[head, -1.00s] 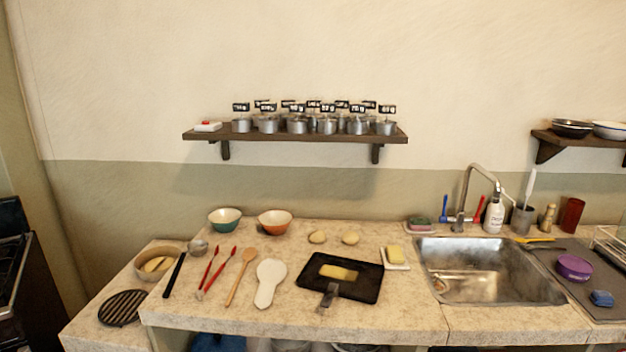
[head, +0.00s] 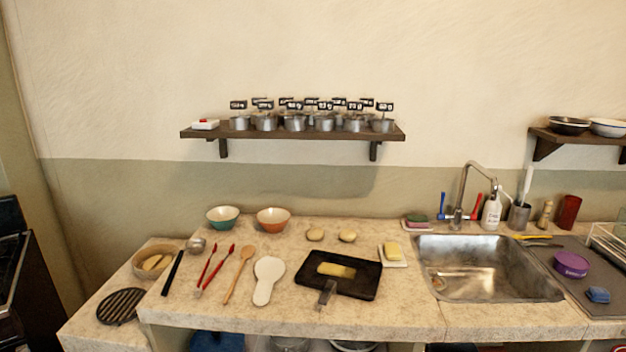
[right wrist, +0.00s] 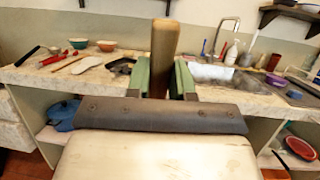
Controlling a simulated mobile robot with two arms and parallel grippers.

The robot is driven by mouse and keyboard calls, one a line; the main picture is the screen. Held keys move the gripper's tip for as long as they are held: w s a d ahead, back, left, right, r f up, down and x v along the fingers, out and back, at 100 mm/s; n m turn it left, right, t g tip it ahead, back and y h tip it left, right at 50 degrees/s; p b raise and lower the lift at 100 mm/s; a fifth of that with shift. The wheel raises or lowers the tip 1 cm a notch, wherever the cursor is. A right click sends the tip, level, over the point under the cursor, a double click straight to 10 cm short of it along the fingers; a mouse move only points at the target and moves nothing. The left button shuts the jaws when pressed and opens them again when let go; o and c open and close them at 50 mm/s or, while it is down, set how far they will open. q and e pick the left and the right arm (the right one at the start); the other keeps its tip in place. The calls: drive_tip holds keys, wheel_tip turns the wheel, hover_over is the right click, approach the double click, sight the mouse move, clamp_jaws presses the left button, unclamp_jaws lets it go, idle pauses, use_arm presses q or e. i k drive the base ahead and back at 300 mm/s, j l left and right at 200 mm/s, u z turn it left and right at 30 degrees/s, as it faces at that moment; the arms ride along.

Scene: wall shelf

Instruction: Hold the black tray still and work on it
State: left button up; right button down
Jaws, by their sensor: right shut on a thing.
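The black tray (head: 366,286) lies on the stone counter in the head view. A yellow slab (head: 336,271) lies in it, and a metal scraper-like tool (head: 327,293) rests across its front edge. Part of a dark tray-like thing (right wrist: 121,66) shows behind my gripper in the right wrist view. My right gripper (right wrist: 165,78) has green fingers and is shut on an upright wooden handle (right wrist: 165,45). The lower end of the handle is hidden. Neither gripper shows in the head view, and my left gripper is in no view.
A white paddle (head: 268,280), a wooden spoon (head: 240,274) and red-handled tools (head: 216,268) lie left of the tray. A butter dish (head: 393,263) and the sink (head: 485,270) are to its right. Two pale lumps (head: 331,235) lie behind it. Small pots (head: 295,123) stand on the wall shelf.

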sight(329, 273)
drive_tip(key=i+l+z, duration=0.15)
drive_tip(key=i, duration=1.25)
drive_tip(key=j, duration=0.05)
